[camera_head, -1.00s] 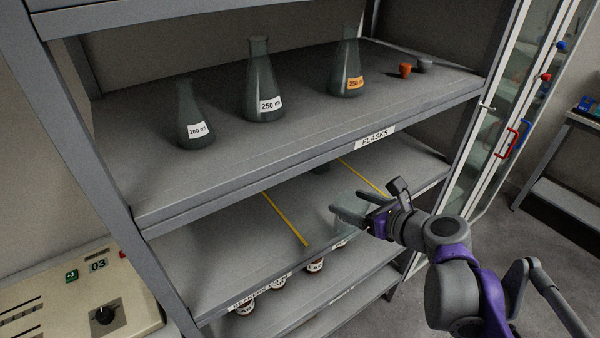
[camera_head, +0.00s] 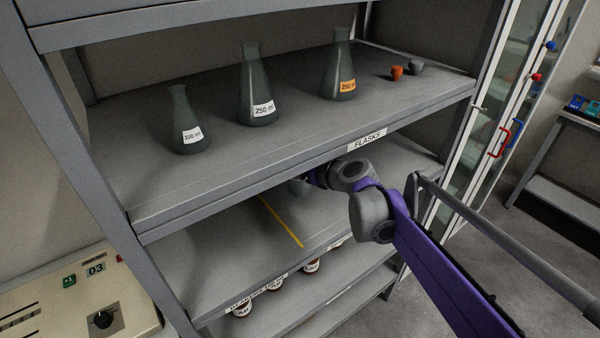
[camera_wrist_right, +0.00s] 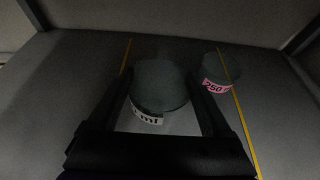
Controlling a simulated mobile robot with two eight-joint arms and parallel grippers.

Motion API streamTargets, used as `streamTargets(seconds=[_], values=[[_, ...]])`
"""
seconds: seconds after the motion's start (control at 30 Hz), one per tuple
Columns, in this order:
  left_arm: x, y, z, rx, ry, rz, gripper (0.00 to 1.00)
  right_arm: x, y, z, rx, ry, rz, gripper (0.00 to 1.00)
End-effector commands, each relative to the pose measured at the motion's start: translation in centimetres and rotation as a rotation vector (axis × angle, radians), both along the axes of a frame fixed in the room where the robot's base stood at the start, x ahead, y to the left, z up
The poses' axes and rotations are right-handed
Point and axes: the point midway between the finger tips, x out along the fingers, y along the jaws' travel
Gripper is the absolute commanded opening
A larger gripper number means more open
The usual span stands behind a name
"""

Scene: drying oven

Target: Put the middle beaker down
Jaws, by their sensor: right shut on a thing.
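My right gripper (camera_wrist_right: 160,95) is shut on a greenish glass beaker (camera_wrist_right: 160,82) with a white label ending in "ml". The beaker sits between its two fingers, over the shelf between two yellow lines. I cannot tell whether its base touches the shelf. A second beaker (camera_wrist_right: 222,68) with a pink "250" label stands behind and to the right, near the right yellow line (camera_wrist_right: 244,128). In the head view my right arm reaches under the flask shelf; its gripper (camera_head: 304,182) and the beaker are mostly hidden there. My left gripper is out of view.
The upper shelf edge (camera_head: 300,170), labelled FLASKS, lies just above my arm. Several flasks stand on it. The left yellow line (camera_head: 281,222) crosses the bare middle shelf (camera_head: 225,255). A glass door (camera_head: 500,110) stands at right.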

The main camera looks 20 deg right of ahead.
Motion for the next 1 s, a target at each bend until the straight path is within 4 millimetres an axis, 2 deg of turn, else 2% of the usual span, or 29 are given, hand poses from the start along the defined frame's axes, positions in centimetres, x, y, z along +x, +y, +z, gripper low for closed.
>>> streamTargets(seconds=[0.1,0.2,0.63,0.67,0.7,0.73,1.0], values=[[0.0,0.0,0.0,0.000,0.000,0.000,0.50,-0.1,0.0,-2.1,0.000,0.000,0.000,0.25],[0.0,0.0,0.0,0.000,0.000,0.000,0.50,-0.1,0.0,-3.2,0.000,0.000,0.000,0.25],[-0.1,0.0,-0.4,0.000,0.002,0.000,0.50,-0.1,0.0,-3.9,0.000,0.000,0.000,0.25],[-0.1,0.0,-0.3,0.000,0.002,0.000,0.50,-0.1,0.0,-3.8,0.000,0.000,0.000,0.89],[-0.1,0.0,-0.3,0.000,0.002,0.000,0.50,-0.1,0.0,-3.8,0.000,0.000,0.000,0.96],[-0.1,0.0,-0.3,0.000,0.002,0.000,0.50,-0.1,0.0,-3.8,0.000,0.000,0.000,1.00],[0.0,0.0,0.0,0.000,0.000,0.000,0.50,-0.1,0.0,-3.5,-0.001,-0.001,0.000,1.00]])
